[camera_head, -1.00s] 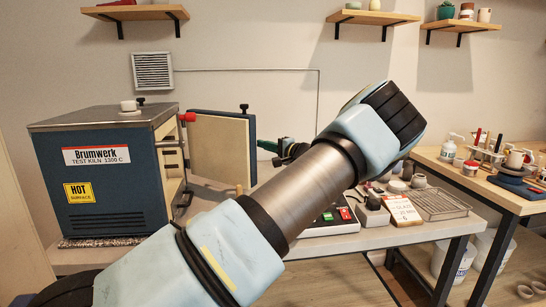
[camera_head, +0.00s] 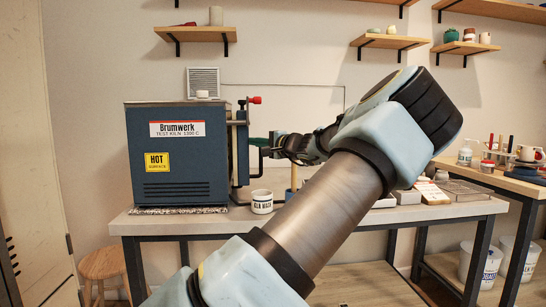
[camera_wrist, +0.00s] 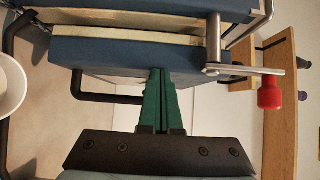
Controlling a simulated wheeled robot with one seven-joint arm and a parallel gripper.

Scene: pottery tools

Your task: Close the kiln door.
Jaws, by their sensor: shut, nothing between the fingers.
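The kiln (camera_head: 178,155) is a dark blue box with a grey top and a HOT sign, standing on the table. Its door (camera_head: 241,150) shows nearly edge-on at the kiln's right side. In the wrist view the blue door (camera_wrist: 130,55) with its cream lining lies close along the kiln body (camera_wrist: 150,12), with a narrow gap visible between them. A red-knobbed latch handle (camera_wrist: 270,92) shows at the right there, and in the head view (camera_head: 255,100). My gripper (camera_wrist: 160,72) has green fingers, shut and empty, tips at the door's outer face; contact is unclear. My arm partly hides it in the head view.
A white jar (camera_head: 262,203) stands on the table (camera_head: 150,224) in front of the door; a white rim shows at left in the wrist view (camera_wrist: 8,85). A wooden stool (camera_head: 103,264) is below left. Wall shelves (camera_head: 195,34) hang above. Another table with tools stands right.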

